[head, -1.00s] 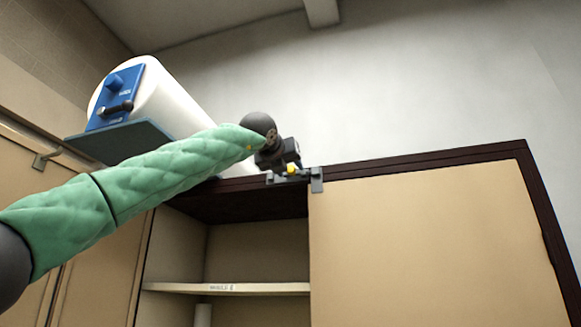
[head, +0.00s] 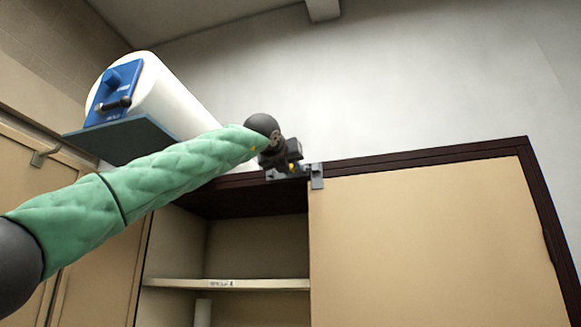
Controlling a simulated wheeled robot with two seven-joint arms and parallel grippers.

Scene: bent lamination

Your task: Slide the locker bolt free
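The locker (head: 420,235) is a tan cabinet with a dark brown frame. Its grey bolt fitting (head: 317,176) sits on the top frame, at the upper left corner of the closed right-hand panel. My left gripper (head: 290,160) is at the bolt, at the end of my green-sleeved arm. Its fingers are small, dark and partly hidden, so I cannot tell whether they are open or closed on the bolt. My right gripper is not in view.
The locker's left side is open, with a labelled shelf (head: 250,284) and a white cylinder (head: 202,312) below it. A large white cylinder with a blue panel (head: 115,92) rests on a dark support (head: 120,138) at upper left, close above my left arm.

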